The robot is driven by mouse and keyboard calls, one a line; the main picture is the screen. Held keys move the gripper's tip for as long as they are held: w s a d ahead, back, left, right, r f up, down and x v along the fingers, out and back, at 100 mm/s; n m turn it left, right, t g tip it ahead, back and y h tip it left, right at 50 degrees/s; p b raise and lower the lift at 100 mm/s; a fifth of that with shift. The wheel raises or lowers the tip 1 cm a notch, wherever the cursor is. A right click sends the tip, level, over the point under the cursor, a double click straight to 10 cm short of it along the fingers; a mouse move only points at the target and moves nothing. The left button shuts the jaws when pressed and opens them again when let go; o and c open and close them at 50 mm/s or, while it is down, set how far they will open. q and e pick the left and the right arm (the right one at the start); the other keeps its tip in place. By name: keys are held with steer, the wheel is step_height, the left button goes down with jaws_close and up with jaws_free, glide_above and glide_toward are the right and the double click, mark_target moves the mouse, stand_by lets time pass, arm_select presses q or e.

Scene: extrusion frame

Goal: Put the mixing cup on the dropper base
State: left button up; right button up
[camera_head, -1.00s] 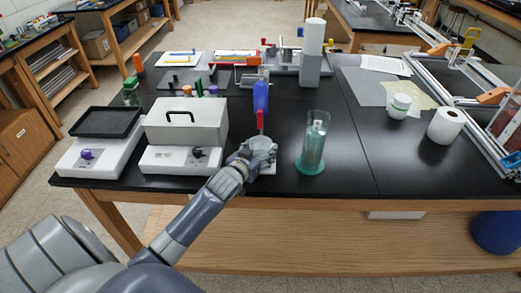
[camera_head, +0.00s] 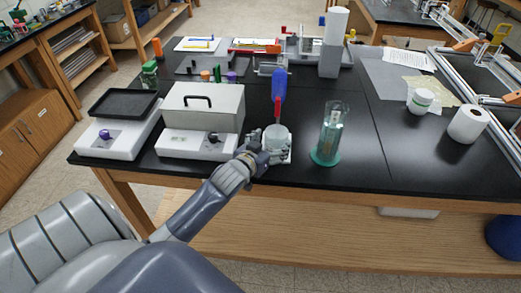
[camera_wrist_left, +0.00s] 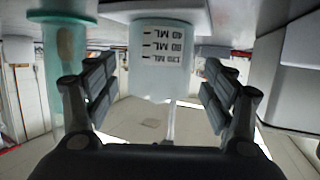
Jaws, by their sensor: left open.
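The mixing cup (camera_head: 277,134) is a clear-whitish cup with black ML marks. It stands on a small white base (camera_head: 285,159), which I take for the dropper base, near the table's front edge. In the left wrist view, which looks upside down, the cup (camera_wrist_left: 162,70) meets the white plate (camera_wrist_left: 188,18) at the top of the picture. My left gripper (camera_head: 266,150) is at the cup. In the wrist view its open fingers stand on both sides of the cup, with a visible gap on each side. My right gripper is not in view.
A green-based cylinder (camera_head: 330,135) stands to the right. A grey box-shaped instrument (camera_head: 203,108) and a scale with a black tray (camera_head: 122,103) are left.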

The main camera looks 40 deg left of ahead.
arm_select(q)
steer(key=v, duration=0.6)
steer(key=shift+s+b, duration=0.4)
steer(key=shift+s+d+r, duration=0.1)
steer(key=shift+s+r, duration=0.2)
steer(key=shift+s, duration=0.25)
